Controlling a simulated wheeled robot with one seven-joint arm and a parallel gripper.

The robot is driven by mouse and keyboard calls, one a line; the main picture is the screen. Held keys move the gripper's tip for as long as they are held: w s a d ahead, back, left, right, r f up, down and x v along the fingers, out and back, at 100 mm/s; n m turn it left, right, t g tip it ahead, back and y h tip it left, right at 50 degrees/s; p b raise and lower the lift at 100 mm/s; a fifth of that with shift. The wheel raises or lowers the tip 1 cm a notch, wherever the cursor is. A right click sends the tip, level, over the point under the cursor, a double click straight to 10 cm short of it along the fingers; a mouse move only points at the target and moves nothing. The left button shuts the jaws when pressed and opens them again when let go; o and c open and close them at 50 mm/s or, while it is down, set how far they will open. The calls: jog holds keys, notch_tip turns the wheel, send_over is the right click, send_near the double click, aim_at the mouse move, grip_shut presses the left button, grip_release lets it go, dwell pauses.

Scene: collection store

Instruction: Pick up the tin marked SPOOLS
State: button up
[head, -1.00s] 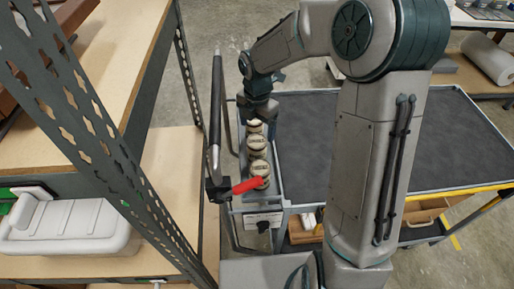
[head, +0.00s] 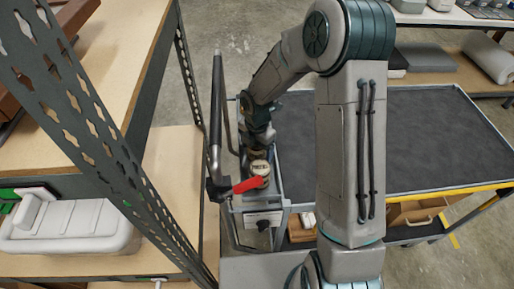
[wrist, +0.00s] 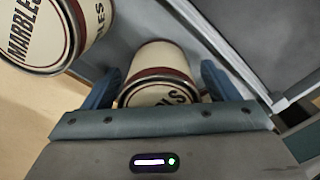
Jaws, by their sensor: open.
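In the wrist view, a cream tin with a dark red band (wrist: 160,62) stands between the two blue fingers of my gripper (wrist: 158,80). The fingers are apart, one on each side of it. Only the last letters on its lid, ending in LS, show; the rest is hidden by my gripper, so I cannot read the whole name. A second cream tin, marked MARBLES (wrist: 88,22), is at the upper left. In the head view, my gripper (head: 258,145) is low over the row of tins and hides most of them. The front tin (head: 260,168) shows, its lettering too small to read.
The tins stand in a narrow grey tray (head: 275,190) at the cart's left end. The dark cart top (head: 430,130) is bare. A metal shelf post (head: 150,205) stands at the left.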

jog(key=c, duration=1.3)
jog(key=shift+r, duration=0.15)
